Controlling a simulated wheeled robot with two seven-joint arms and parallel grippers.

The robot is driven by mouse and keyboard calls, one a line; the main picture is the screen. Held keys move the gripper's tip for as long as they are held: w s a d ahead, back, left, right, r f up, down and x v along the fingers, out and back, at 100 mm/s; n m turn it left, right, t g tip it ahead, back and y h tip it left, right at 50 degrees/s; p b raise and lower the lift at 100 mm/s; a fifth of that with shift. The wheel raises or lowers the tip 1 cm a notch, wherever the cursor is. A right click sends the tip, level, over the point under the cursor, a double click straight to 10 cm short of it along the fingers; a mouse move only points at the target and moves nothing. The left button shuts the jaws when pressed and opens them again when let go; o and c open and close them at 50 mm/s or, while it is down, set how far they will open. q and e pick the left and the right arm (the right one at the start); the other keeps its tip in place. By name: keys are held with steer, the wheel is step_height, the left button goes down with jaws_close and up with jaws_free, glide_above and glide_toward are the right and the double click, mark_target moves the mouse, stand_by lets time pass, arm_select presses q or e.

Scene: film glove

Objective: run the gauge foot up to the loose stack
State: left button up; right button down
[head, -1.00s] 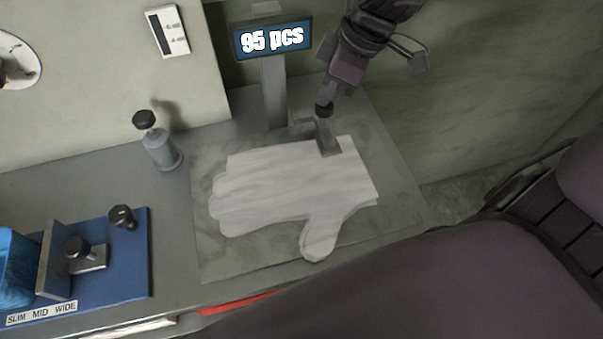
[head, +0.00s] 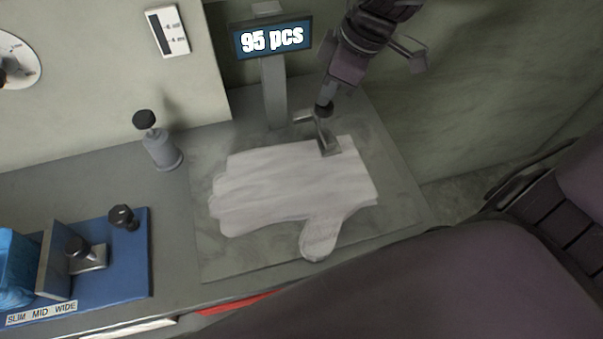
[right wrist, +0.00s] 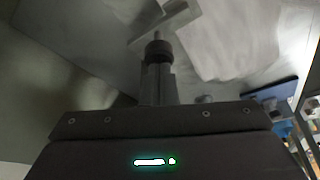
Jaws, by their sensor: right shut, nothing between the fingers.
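A loose stack of white gloves (head: 290,185) lies flat on a grey plate (head: 230,262); it also shows in the right wrist view (right wrist: 228,42). The metal gauge foot (head: 328,146) is at the stack's upper right edge, with a short side bar and a dark round knob (head: 324,110). Whether the foot presses on the gloves or only meets them, I cannot tell. My right gripper (head: 327,97) is shut and empty, its tips right at the knob. The foot also shows beyond the tips in the right wrist view (right wrist: 170,22). My left gripper is not in view.
A display reading 95 pcs (head: 271,38) stands on a post behind the plate. A grey post with a black knob (head: 160,150) stands left of it. A blue board (head: 130,262) with knobbed parts, labelled SLIM MID WIDE, is at lower left.

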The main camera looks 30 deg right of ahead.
step_height(320, 180, up, 14)
steer(key=p, duration=1.1)
